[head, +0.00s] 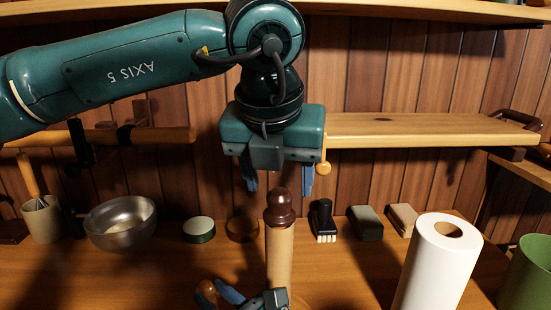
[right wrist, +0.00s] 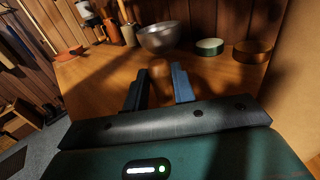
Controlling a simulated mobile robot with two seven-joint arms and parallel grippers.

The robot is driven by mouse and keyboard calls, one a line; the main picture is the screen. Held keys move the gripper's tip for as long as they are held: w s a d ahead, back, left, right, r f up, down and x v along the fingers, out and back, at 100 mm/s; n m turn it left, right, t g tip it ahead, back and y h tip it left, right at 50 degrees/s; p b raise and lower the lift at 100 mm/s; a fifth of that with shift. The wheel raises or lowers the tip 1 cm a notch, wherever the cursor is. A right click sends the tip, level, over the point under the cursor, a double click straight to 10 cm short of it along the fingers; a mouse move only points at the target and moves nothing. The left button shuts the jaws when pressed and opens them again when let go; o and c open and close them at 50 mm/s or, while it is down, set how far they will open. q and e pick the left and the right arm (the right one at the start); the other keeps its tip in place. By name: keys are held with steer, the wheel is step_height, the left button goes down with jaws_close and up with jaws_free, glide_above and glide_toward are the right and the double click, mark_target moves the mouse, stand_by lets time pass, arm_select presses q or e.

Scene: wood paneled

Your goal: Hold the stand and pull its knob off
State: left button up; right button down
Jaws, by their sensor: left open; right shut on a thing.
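The stand (head: 279,255) is a pale wooden post, upright on the table. Its dark brown knob (head: 280,207) is seated on top. My left gripper (head: 278,187) hangs pointing down just above the knob, its blue fingers apart on either side and nothing between them. My right gripper (head: 222,294) is low at the bottom edge, in front of the post, shut on a brown round-ended piece (head: 206,291). In the right wrist view this piece (right wrist: 160,69) sits between the two blue fingers. Where it joins the stand is hidden.
A white paper roll (head: 436,272) and green pot (head: 527,275) stand at right. A brush (head: 323,222), blocks (head: 366,223), a round green tin (head: 198,230), a brown tin (head: 243,229) and a metal bowl (head: 120,222) line the back. A wooden shelf (head: 420,130) crosses behind my left gripper.

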mark_target(280, 189)
arm_select(q)
steer(key=shift+x, duration=1.4)
steer(key=c, duration=1.2)
steer(key=shift+r, duration=0.2)
steer(key=shift+r, duration=0.95)
steer(key=shift+r, duration=2)
arm_select(e)
steer(key=c, duration=1.1)
jaws_free()
